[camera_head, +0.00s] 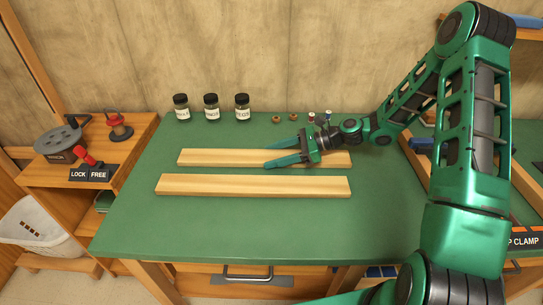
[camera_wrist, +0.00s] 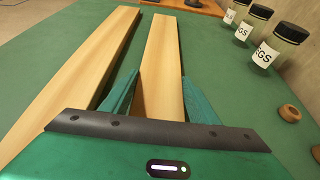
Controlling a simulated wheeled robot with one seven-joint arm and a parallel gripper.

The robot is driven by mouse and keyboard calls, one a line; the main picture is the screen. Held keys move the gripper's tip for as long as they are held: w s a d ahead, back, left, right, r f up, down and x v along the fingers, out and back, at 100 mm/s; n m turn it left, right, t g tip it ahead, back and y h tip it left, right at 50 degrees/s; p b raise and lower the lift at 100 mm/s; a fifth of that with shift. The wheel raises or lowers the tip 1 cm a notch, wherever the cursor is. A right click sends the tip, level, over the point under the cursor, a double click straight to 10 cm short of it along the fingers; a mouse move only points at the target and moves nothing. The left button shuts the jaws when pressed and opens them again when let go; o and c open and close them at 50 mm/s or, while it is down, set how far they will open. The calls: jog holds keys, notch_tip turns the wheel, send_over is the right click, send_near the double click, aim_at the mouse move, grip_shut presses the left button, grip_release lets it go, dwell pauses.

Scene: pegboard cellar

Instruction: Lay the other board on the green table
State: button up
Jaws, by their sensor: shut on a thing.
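Two long light-wood boards lie roughly parallel on the green table (camera_head: 370,229). The near board (camera_head: 250,186) lies toward the table's front, with nothing on it. The far board (camera_head: 225,157) lies behind it, a narrow strip of green between them. My gripper (camera_head: 268,156) reaches in from the right and is shut on the far board, one finger on each long side. In the wrist view the far board (camera_wrist: 162,60) runs between the two fingers, and the near board (camera_wrist: 75,70) lies to its left. The far board appears at table height; I cannot tell if it touches the table.
Three labelled jars (camera_head: 211,107) stand along the back of the table, with small rings (camera_head: 277,118) and little bottles to their right. The table's front strip is clear.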

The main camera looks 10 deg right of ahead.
jog(key=o, duration=1.3)
jog(key=shift+o, duration=0.2)
jog(key=v, duration=1.2)
jog(key=shift+r, duration=0.1)
